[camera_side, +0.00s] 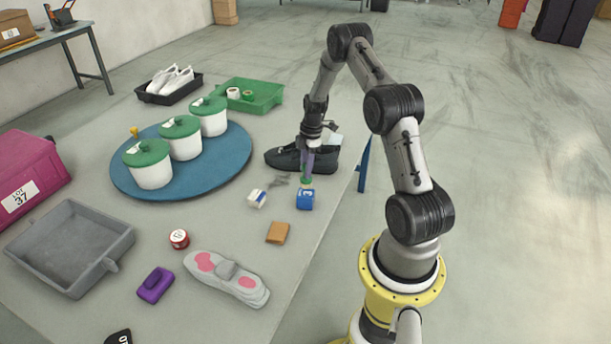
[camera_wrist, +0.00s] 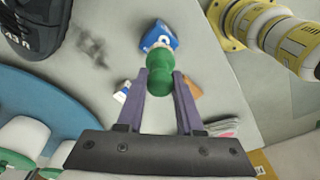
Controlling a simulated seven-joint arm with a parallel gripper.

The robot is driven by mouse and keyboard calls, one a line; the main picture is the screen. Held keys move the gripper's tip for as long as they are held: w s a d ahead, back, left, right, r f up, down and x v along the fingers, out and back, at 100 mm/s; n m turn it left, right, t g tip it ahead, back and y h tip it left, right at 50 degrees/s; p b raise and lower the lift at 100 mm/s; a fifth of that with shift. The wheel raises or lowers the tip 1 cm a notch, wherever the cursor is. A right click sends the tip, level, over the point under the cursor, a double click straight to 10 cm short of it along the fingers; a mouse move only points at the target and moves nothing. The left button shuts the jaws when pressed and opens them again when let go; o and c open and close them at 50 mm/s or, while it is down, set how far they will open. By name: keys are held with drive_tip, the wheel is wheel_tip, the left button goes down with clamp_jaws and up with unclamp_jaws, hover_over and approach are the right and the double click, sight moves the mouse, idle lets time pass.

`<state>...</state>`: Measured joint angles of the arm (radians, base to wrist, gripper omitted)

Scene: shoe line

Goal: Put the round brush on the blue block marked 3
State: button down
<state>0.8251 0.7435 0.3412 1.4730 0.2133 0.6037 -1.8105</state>
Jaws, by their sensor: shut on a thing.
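My gripper (camera_side: 306,174) is shut on the round brush (camera_side: 306,183), whose green top shows between the purple fingers in the wrist view (camera_wrist: 160,80). The brush is upright, directly above the blue block (camera_side: 305,201). The block also shows just beyond the brush in the wrist view (camera_wrist: 158,38), with a white mark that is partly hidden. The brush's lower end is at or just over the block's top; I cannot tell whether they touch.
A black shoe (camera_side: 285,160) lies just behind my gripper. A white-and-blue block (camera_side: 257,198) and a brown block (camera_side: 278,233) are near the blue block. A blue round tray (camera_side: 215,178) carries white pots at left. Insoles (camera_side: 230,278) lie in front.

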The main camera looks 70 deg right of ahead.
sight(304, 183)
drive_tip(key=shift+w+d+f, duration=0.15)
drive_tip(key=shift+f, duration=1.6)
drive_tip(key=shift+f, duration=0.15)
drive_tip(key=c, duration=0.5)
unclamp_jaws()
drive_tip(key=shift+c, duration=0.2)
